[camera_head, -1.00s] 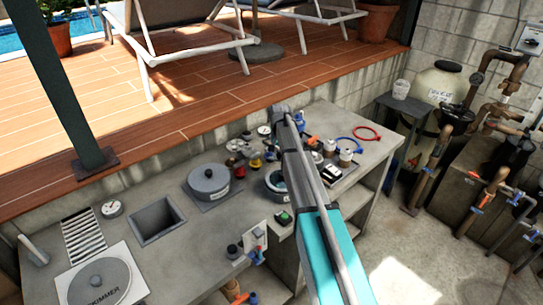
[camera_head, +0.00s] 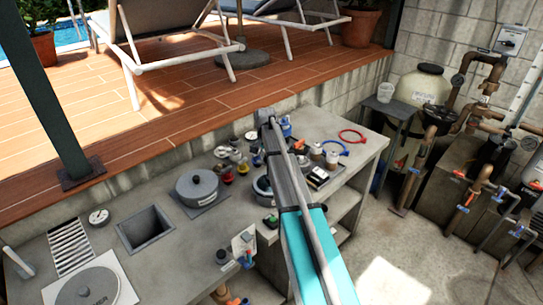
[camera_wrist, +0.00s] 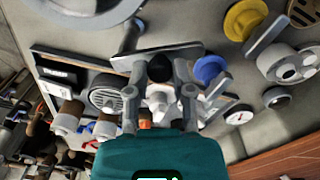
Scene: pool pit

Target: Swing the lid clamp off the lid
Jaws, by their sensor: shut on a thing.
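In the wrist view my gripper (camera_wrist: 162,88) is shut, its fingers close around a small pale part below a flat grey bar (camera_wrist: 155,58). A round grey vessel with a pale rim (camera_wrist: 110,18) shows at the top left, beside the post. In the head view a round pot (camera_head: 262,190) on the bench is partly hidden by my arm, which also hides my gripper.
A grey lidded pot (camera_head: 197,185) stands on the bench to the left, by a square opening (camera_head: 146,229). In the wrist view a blue cap (camera_wrist: 208,70) and a gauge (camera_wrist: 238,115) are close.

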